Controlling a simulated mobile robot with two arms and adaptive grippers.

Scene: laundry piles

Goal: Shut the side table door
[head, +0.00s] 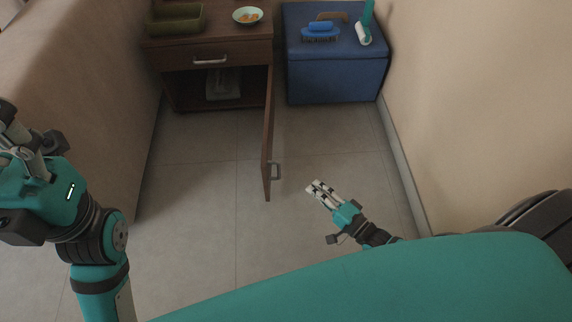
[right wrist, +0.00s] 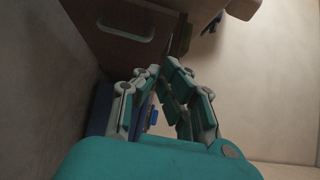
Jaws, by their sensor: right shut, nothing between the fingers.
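The brown side table (head: 210,52) stands at the back left in the head view, with a closed drawer above an open lower compartment. Its door (head: 267,140) is swung wide open toward me, seen nearly edge-on, with a metal handle (head: 275,170) on its right face. My right gripper (head: 317,189) is shut and empty, to the right of the door's near end and apart from it. In the right wrist view its fingers (right wrist: 166,85) are close together, and a brown panel with a handle (right wrist: 126,25) shows beyond them. My left gripper (head: 22,135) is partly cut off at the left edge.
A blue box (head: 335,75) with a blue brush (head: 321,32) and a teal-handled tool (head: 365,25) stands right of the table. A green tray (head: 175,19) and a bowl (head: 248,15) sit on the table.

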